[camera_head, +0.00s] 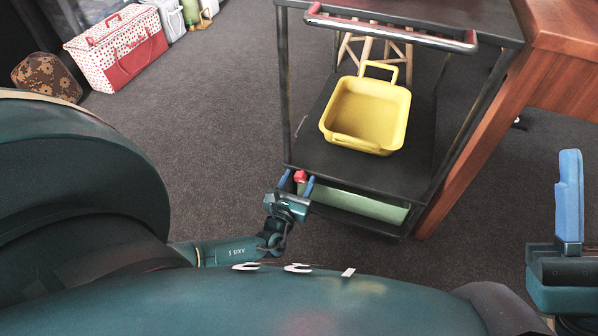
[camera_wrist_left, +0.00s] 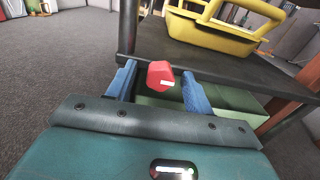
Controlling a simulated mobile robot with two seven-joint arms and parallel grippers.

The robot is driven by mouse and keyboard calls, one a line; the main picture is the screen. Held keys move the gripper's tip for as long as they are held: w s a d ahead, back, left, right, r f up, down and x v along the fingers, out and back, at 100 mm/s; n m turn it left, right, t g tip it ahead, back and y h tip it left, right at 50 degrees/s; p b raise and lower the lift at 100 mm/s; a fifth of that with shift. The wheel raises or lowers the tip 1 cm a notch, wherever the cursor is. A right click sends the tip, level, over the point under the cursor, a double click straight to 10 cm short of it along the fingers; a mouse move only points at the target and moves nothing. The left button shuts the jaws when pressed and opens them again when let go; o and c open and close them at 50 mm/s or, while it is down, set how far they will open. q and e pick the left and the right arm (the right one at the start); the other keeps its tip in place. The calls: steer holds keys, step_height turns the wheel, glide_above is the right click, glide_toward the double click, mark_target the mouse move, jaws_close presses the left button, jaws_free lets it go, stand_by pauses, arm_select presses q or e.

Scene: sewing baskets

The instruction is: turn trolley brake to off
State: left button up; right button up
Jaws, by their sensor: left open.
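The trolley (camera_head: 380,190) has a dark frame, dark shelves and a metal push handle with red ends. Its brake, a small red knob (camera_head: 300,176) with a white mark, sits at the lower front left by the lower shelf. My left gripper (camera_head: 297,184) is open, with its blue fingers on either side of the red knob. In the left wrist view the knob (camera_wrist_left: 160,74) shows between the two fingers, with visible gaps on both sides; contact does not show. My right gripper (camera_head: 568,200) is at the right edge, only partly in view, and its opening cannot be judged.
A yellow basket (camera_head: 338,138) stands on the trolley's middle shelf, and a green bin (camera_head: 360,203) is below it. A wooden table (camera_head: 560,45) stands close on the right. A red and white sewing basket (camera_head: 118,48) and a brown patterned one (camera_head: 45,78) are at upper left. Carpet at left is clear.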

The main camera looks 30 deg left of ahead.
arm_select(q)
steer(key=shift+s, duration=0.1)
steer(key=c, duration=1)
